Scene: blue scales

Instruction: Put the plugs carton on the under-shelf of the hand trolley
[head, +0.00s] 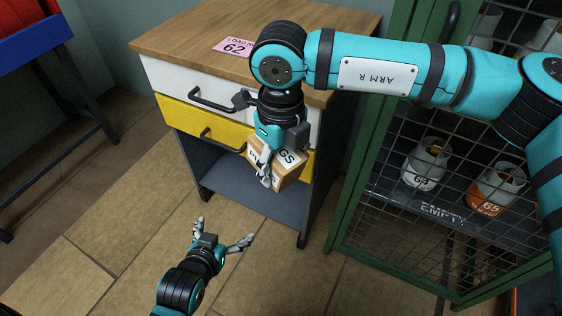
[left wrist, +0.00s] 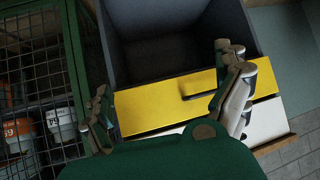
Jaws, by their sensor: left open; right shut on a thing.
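The plugs carton (head: 291,176), a brown box with partly hidden black lettering, is in my right gripper (head: 267,172), which is shut on it. It is held in front of the yellow drawer, above the under-shelf level, and looks tilted. The hand trolley (head: 190,35) has a wooden top, a white drawer and a yellow drawer. Its dark grey under-shelf (head: 235,192) looks bare where it shows. My left gripper (head: 223,232) is open and empty, low in front of the trolley. In the left wrist view, my left gripper (left wrist: 165,72) faces the yellow drawer and the dark open space; no carton shows there.
A green mesh cage (head: 345,200) with gas cylinders (head: 427,165) stands close on the trolley's right. A pink card (head: 236,46) marked 62 lies on the trolley top. A blue table (head: 35,45) stands at far left. The tiled floor (head: 110,205) left of the trolley is clear.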

